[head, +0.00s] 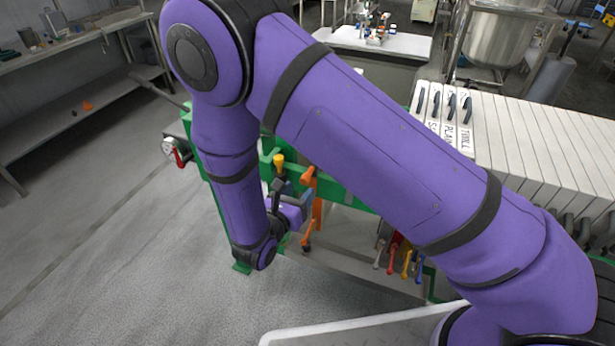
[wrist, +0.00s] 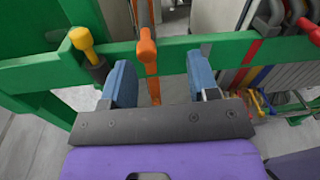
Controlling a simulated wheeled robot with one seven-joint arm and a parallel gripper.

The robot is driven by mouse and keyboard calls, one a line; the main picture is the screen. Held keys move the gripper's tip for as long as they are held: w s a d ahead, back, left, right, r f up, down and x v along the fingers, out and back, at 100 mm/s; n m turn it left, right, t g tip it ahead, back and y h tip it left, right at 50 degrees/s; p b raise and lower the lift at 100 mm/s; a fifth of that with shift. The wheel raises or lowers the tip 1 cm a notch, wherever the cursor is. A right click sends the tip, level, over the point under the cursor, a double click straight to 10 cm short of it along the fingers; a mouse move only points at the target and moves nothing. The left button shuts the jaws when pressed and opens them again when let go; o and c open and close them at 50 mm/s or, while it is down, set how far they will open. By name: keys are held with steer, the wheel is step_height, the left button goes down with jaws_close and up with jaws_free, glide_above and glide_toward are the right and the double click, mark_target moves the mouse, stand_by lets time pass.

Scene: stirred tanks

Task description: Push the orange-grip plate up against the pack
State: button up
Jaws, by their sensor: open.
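The orange-grip plate (head: 316,210) shows edge-on in the head view, with its orange grip (head: 308,174) at the green rail; my arm hides part of it. In the wrist view the orange grip (wrist: 147,48) crosses the green rail between the two blue fingers of my gripper (wrist: 162,76). My gripper is open, with a gap on both sides of the orange part; I see no contact. In the head view my gripper (head: 296,206) is beside the plate and partly hidden. The pack (head: 540,135) of pale plates stands at the right, behind my arm.
A yellow-topped lever (head: 279,161) stands left of the orange grip and also shows in the wrist view (wrist: 82,40). The green rail (wrist: 180,52) runs across under the grips. Coloured handles (head: 405,258) hang at the right. Floor at left is clear.

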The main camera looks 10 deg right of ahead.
mark_target(304, 184)
steer(key=shift+n+t+y, duration=0.6)
steer(key=shift+n+y, duration=0.1)
steer(key=shift+n, duration=0.2)
steer(key=w+d+f, duration=0.1)
steer(key=w, duration=0.1)
steer(key=w+d+f, duration=0.1)
steer(key=w, duration=0.2)
steer(key=w+d, duration=0.1)
steer(key=w, duration=0.2)
steer(key=shift+w+d+f, duration=0.25)
steer(key=shift+f, duration=0.15)
steer(key=shift+c, duration=0.5)
jaws_close()
